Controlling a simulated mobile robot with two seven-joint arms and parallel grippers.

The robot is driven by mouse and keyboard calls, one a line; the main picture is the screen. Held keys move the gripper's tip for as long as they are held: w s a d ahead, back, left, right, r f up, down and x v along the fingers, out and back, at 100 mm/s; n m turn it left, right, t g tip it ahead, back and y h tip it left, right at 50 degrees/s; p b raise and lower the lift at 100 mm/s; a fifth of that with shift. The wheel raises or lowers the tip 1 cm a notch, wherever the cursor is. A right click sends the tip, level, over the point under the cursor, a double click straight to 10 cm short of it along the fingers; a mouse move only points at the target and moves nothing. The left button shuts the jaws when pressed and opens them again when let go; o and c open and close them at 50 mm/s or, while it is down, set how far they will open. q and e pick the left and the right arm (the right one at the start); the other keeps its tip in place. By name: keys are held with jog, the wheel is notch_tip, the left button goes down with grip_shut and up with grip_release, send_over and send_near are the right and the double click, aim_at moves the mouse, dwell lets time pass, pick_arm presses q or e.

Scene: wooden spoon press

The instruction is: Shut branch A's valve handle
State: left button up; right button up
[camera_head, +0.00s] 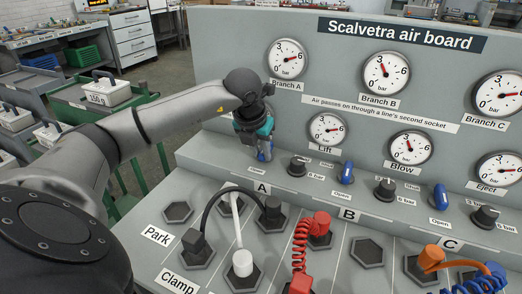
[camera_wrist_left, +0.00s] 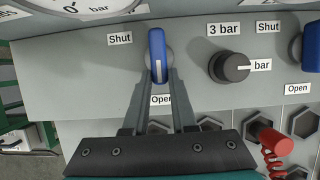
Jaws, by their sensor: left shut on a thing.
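Branch A's valve handle (camera_head: 261,155) is a blue lever on the board's ledge, below the Lift gauge and left of a black knob. In the left wrist view the handle (camera_wrist_left: 158,45) stands upright, its white line pointing down to the "Open" label; the "Shut" label (camera_wrist_left: 119,38) is up and to its left. My left gripper (camera_wrist_left: 160,76) is shut on the handle, one finger on each side. In the head view the left gripper (camera_head: 263,150) hides much of the handle. My right gripper is not in view. Branch A's gauge (camera_head: 287,58) has its needle off zero.
The black 3 bar knob (camera_wrist_left: 230,66) is close on the right. Branch B's blue handle (camera_head: 346,173) and branch C's (camera_head: 440,197) are farther right. Below are hexagonal sockets with a black hose (camera_head: 222,193), a white plug (camera_head: 242,262) and a red coiled hose (camera_head: 301,240).

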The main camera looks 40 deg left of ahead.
pick_arm(q)
grip_shut()
